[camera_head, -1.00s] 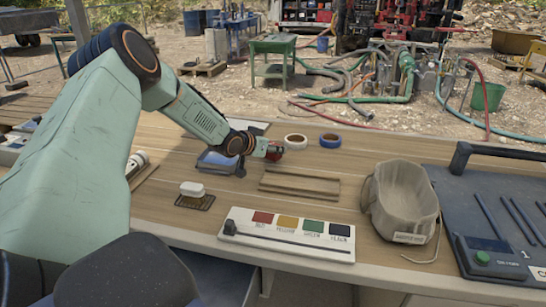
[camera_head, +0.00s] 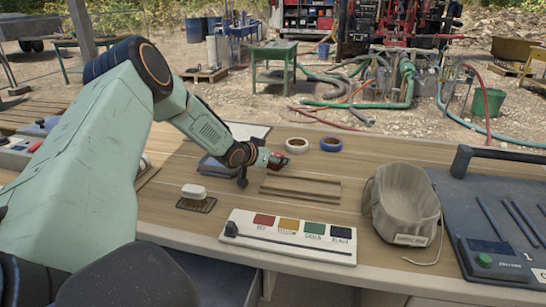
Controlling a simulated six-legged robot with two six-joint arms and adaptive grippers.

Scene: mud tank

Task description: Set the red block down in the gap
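The red block (camera_head: 279,161) is small and shows at the tip of my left gripper (camera_head: 274,160), partly hidden by the fingers. The gripper looks shut on it, just behind the wooden strips. Two long wooden strips (camera_head: 300,188) lie on the table with a narrow channel between them, in front of the block. I cannot tell whether the block touches the table. My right gripper is not in view.
A white and a blue tape roll (camera_head: 331,142) lie behind the strips. A colour-label board (camera_head: 290,238) lies in front, a cloth bag (camera_head: 402,205) and dark case (camera_head: 497,225) to the right. A white block on a mesh pad (camera_head: 194,194) is at the left.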

